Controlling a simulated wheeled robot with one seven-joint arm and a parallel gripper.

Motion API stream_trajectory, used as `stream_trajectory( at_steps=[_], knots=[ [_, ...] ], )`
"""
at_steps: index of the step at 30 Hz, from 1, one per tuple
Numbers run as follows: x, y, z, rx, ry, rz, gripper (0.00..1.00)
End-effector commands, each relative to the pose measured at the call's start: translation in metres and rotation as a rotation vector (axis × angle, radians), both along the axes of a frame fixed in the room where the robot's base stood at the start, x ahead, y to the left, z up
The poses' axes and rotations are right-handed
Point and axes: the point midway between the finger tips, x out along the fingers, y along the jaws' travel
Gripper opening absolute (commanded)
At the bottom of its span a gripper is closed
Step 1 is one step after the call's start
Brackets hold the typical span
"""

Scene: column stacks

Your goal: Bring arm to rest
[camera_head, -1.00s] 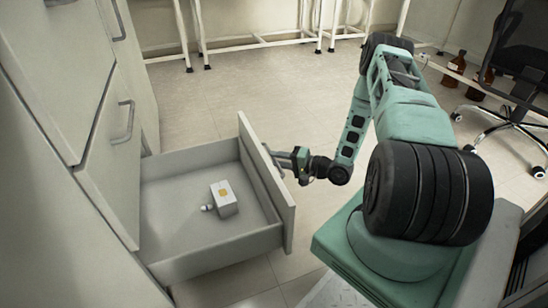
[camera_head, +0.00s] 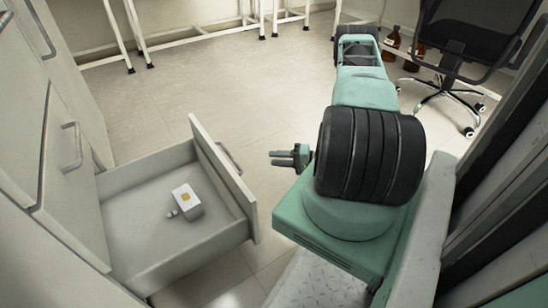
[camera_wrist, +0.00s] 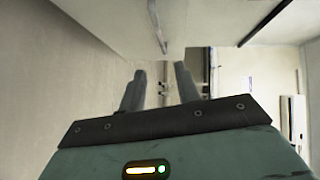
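My gripper (camera_head: 272,158) hangs in the air to the right of the open drawer (camera_head: 224,180), close beside my base. It points left toward the drawer front and is clear of the drawer's handle (camera_head: 229,158). In the wrist view the two grey fingers (camera_wrist: 160,70) stand apart with nothing between them. A pale drawer or cabinet face with a handle (camera_wrist: 157,25) shows beyond the fingertips. My arm is folded, and its forearm is largely hidden behind my upper arm.
The drawer juts from the grey cabinet (camera_head: 60,150) and holds a white box with a yellow square (camera_head: 187,200). An office chair (camera_head: 450,60) and brown bottles (camera_head: 392,40) stand at the back right. White table legs (camera_head: 130,30) line the back. The floor (camera_head: 240,90) between is clear.

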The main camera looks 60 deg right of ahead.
Motion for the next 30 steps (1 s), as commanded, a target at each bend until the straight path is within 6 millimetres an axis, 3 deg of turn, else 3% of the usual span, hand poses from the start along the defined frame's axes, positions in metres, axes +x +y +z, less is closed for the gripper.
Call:
stream_trajectory(
  at_steps=[14, 17, 20, 23, 27, 30],
  knots=[
    [0.0, 0.0, 0.0, 0.0, 0.0, 0.0, 0.32],
    [0.011, 0.0, 0.004, -0.039, 0.014, 0.014, 0.32],
    [0.043, 0.002, 0.015, -0.158, 0.053, 0.05, 0.32],
    [0.09, 0.011, 0.033, -0.339, 0.115, 0.107, 0.32],
    [0.152, 0.044, 0.07, -0.604, 0.203, 0.199, 0.32],
    [0.183, 0.081, 0.101, -0.768, 0.255, 0.272, 0.32]
  ],
)
